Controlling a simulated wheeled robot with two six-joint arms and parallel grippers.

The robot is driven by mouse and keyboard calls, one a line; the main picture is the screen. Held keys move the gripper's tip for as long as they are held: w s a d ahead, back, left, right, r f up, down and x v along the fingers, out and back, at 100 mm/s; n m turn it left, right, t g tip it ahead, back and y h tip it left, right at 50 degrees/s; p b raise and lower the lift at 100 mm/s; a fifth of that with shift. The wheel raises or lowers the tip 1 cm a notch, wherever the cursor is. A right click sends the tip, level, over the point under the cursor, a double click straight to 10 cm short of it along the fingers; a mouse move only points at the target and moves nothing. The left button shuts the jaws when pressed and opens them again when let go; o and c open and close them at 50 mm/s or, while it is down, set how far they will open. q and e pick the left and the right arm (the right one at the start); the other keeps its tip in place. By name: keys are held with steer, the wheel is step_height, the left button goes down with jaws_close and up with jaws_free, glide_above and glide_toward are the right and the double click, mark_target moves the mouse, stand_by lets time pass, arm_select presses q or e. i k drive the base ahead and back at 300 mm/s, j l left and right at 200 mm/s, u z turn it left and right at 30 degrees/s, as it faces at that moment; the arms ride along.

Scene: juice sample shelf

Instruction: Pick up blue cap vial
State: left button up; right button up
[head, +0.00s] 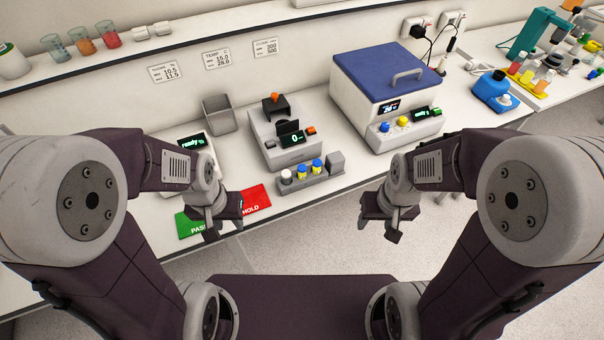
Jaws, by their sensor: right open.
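A small grey rack (311,181) near the front edge of the bench holds a row of small vials. One has a white cap (286,175). To its right are a vial with a blue cap (302,169) and another with a blue cap (317,163), both with yellowish bodies. My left gripper (222,222) hangs over the green and red mats, left of the rack and apart from it; its jaw opening is not clear. My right gripper (388,224) is open and empty, right of the rack, beyond the bench's front edge.
Behind the rack stands a grey instrument (281,140) with a lit display. A blue-lidded box (390,75) is at right, a grey bin (219,113) at left. A green PASS mat (187,226) and red HOLD mat (257,196) lie by the front edge.

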mark_target(302, 172)
steer(key=i+l+u, duration=0.1)
steer(key=l, duration=0.25)
steer(key=i+l, duration=0.15)
steer(key=l, duration=0.25)
steer(key=i+l+u, duration=0.15)
steer(key=l, duration=0.25)
steer(key=i+l+u, duration=0.1)
steer(key=l, duration=0.25)
